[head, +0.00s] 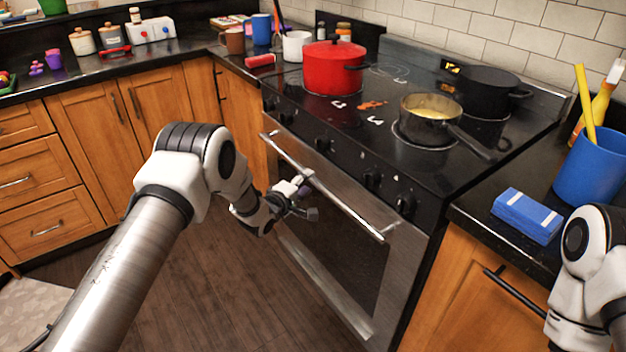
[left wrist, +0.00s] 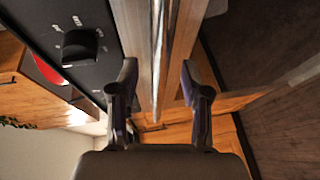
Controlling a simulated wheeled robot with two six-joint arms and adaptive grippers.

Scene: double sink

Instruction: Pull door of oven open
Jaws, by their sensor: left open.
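The oven door (head: 335,235) is shut, with a dark glass panel and a silver frame. Its long bar handle (head: 345,205) runs along the top of the door. My left gripper (head: 303,193) is at the handle's left half, in front of the door. In the left wrist view, the handle (left wrist: 158,50) runs between the two open fingers of the gripper (left wrist: 160,85), with a gap on each side. The fingers look apart from the bar. My right arm shows at the right edge of the head view, but its gripper is out of view.
Knobs (head: 372,180) line the panel above the door. A red pot (head: 333,68), a pan (head: 430,120) and a black pot (head: 485,90) stand on the cooktop. A blue sponge (head: 527,215) lies on the right counter. The floor (head: 215,290) before the oven is clear.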

